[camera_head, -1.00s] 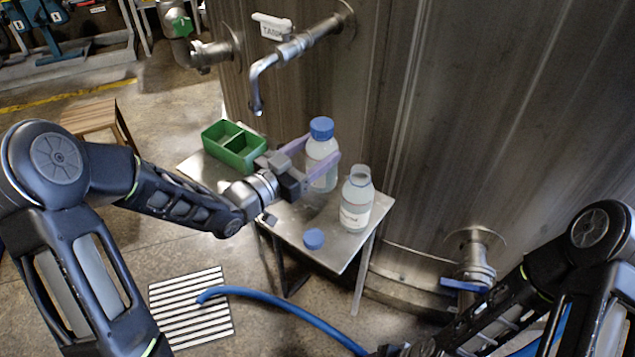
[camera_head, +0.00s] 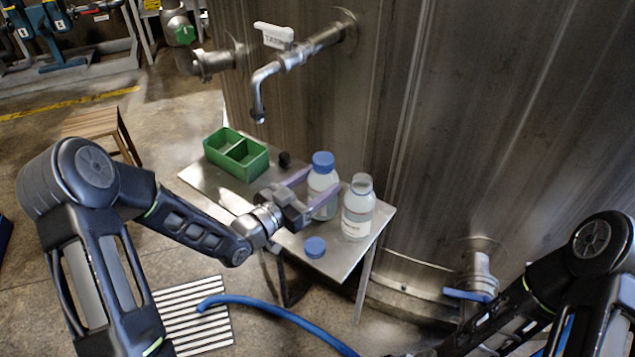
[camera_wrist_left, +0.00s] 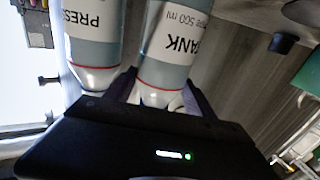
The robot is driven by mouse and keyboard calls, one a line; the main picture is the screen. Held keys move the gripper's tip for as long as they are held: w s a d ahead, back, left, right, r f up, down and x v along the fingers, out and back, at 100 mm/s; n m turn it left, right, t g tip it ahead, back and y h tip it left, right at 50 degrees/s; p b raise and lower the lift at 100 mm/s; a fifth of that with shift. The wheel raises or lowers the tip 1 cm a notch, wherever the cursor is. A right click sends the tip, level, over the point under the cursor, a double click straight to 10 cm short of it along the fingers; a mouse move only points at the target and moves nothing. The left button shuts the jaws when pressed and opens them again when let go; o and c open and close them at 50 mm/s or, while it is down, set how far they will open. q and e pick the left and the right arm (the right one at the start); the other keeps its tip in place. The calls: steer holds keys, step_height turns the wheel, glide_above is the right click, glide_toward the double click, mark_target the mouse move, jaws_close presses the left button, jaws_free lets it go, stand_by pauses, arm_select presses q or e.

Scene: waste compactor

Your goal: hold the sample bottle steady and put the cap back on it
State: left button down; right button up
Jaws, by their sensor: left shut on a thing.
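My left gripper (camera_head: 312,196) is shut on a clear bottle with a blue cap (camera_head: 323,184), upright over the small metal table. Its label reads TANK in the left wrist view (camera_wrist_left: 180,45). An open bottle (camera_head: 358,208) stands upright close to its right, without a cap; the left wrist view shows its label (camera_wrist_left: 92,40), partly cut off, starting PRES. One finger lies between the two bottles. A loose blue cap (camera_head: 315,247) lies at the table's near side. I cannot tell whether the held bottle touches the table. My right gripper is out of view.
The metal table (camera_head: 340,262) also holds a green two-part tray (camera_head: 236,155) at the back left and a small black object (camera_head: 285,160). A tap (camera_head: 262,95) juts from the steel tank wall (camera_head: 480,130). A blue hose (camera_head: 270,308) lies on the floor.

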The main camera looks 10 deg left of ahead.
arm_select(q)
steer(key=shift+f, duration=0.1)
steer(key=shift+c, duration=1.6)
jaws_free()
steer(key=shift+r, duration=0.25)
steer(key=v, duration=1.2)
steer(key=shift+b, duration=0.35)
steer(key=shift+f, duration=0.2)
